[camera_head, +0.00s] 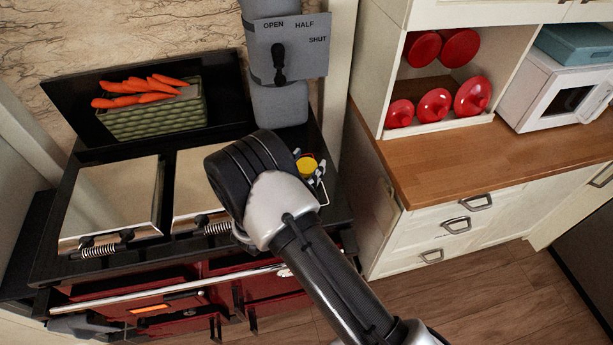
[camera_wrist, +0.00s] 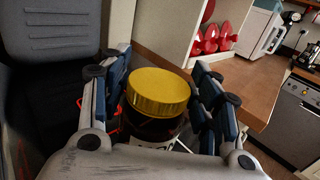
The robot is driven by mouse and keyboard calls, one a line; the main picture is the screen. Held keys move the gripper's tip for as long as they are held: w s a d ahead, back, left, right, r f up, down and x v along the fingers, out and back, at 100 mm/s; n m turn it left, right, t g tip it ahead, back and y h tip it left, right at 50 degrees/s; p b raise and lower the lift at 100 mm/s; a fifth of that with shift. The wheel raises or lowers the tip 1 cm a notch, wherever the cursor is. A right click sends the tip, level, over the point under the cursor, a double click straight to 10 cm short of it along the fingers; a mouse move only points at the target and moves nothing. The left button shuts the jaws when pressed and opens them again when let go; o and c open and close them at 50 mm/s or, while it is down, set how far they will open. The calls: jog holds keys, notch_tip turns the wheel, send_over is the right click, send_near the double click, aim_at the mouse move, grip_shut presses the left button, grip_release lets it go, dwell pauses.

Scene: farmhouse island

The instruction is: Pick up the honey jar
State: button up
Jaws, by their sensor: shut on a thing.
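The honey jar (camera_wrist: 157,97) has a yellow lid and a dark body with a pale label low on its front. In the wrist view it stands between the two fingers of my gripper (camera_wrist: 160,105), which is shut on it. In the head view the jar's yellow lid (camera_head: 306,166) shows just right of my arm, with my gripper's fingers (camera_head: 311,172) around it, over the right end of the black range. My arm hides most of the jar there. I cannot tell whether the jar's base touches the surface beneath.
The black range (camera_head: 58,215) has two metal lids (camera_head: 119,197). A green planter of carrots (camera_head: 154,118) stands at its back left. A flue with a lever plate (camera_head: 287,50) rises behind my gripper. The wooden counter (camera_head: 430,165) at right is mostly clear, below red lids (camera_head: 434,105).

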jog(key=c, duration=0.3)
jog(key=shift+r, duration=0.15)
notch_tip(320, 180, up, 20)
jog(key=p, duration=0.3)
dwell(1.3)
